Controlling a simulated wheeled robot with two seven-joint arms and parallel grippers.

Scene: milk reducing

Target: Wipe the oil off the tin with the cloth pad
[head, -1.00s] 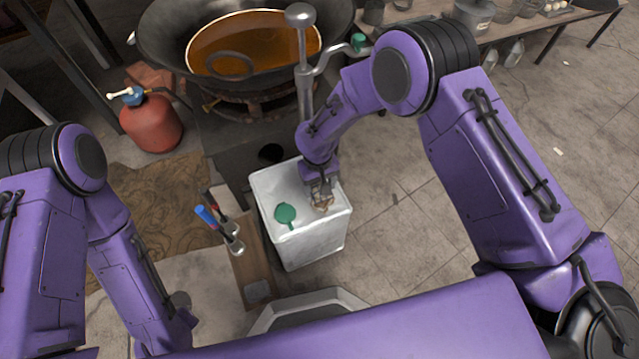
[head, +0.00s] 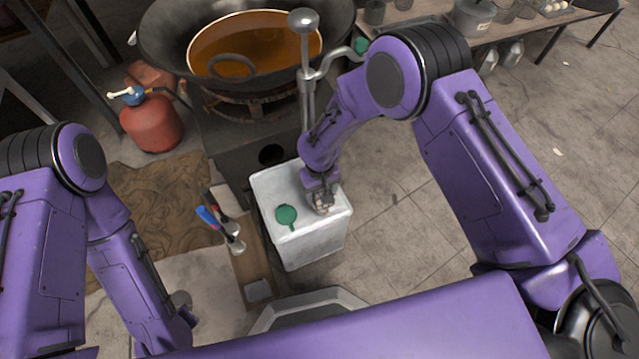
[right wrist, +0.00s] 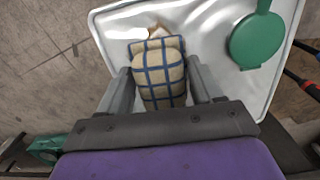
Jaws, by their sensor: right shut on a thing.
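The white tin (head: 312,250) stands upright on the floor, right of centre. Its top also shows in the right wrist view (right wrist: 215,85), with a green cap (right wrist: 257,40) on it. My right gripper (head: 322,208) is over the right part of the tin's top. In the right wrist view it (right wrist: 160,85) is shut on the cream cloth pad (right wrist: 160,75) with blue checks. The pad is at the tin's top; exact contact is unclear. A small brownish patch (right wrist: 157,31) shows just past the pad's far end. My left gripper (head: 181,304) is low at the left, mostly hidden by its arm.
A wok of orange oil (head: 255,42) sits on a stove behind the tin. A red gas bottle (head: 152,125) stands at the left. A board (head: 250,268) and tools with blue and red handles (head: 215,220) lie close left of the tin.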

